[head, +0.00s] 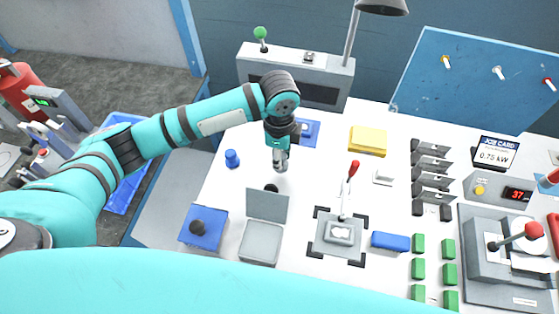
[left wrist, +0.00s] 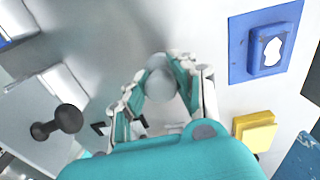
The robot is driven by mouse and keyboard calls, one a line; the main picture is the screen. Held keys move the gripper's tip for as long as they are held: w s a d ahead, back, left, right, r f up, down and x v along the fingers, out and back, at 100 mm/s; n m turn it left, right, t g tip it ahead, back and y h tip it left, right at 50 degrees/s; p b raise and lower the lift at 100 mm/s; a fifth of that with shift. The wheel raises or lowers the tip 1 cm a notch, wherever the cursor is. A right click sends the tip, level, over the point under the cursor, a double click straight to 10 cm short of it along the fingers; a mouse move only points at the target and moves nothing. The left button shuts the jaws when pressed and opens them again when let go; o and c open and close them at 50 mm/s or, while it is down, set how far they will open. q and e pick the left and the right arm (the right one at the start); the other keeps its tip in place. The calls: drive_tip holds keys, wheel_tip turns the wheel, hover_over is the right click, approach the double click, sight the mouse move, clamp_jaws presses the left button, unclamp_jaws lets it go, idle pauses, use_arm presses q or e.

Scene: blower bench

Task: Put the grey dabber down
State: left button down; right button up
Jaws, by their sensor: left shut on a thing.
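My left gripper (head: 280,158) hangs over the white bench, left of its middle. In the left wrist view, its fingers (left wrist: 160,85) are shut on the grey dabber (left wrist: 159,80), which shows as a rounded grey knob between them. The dabber's lower end is hidden, so I cannot tell whether it touches the bench. My right gripper is in neither view.
Near the gripper are a black knob (head: 270,188), an open grey tin (head: 262,241), a blue cup (head: 232,158), a blue mat (head: 310,140) and a yellow block (head: 368,141). A clamped fixture (head: 338,233) stands to the right. Bare bench shows around the gripper.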

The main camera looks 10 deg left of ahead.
use_arm(q)
wheel_tip(320, 180, down, 2)
drive_tip(key=shift+s+f+p, duration=0.1)
drive_tip(key=shift+f+p, duration=0.1)
drive_tip(key=shift+p, duration=0.1)
drive_tip(key=shift+f, duration=0.35)
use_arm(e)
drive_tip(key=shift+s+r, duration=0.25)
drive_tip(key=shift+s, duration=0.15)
use_arm(q)
drive_tip(key=shift+f, duration=0.15)
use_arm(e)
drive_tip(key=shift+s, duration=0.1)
use_arm(q)
drive_tip(key=c, duration=1.1)
unclamp_jaws()
wheel_tip(320, 180, up, 12)
drive_tip(key=shift+r+b, duration=0.2)
drive_tip(key=shift+b, duration=0.45)
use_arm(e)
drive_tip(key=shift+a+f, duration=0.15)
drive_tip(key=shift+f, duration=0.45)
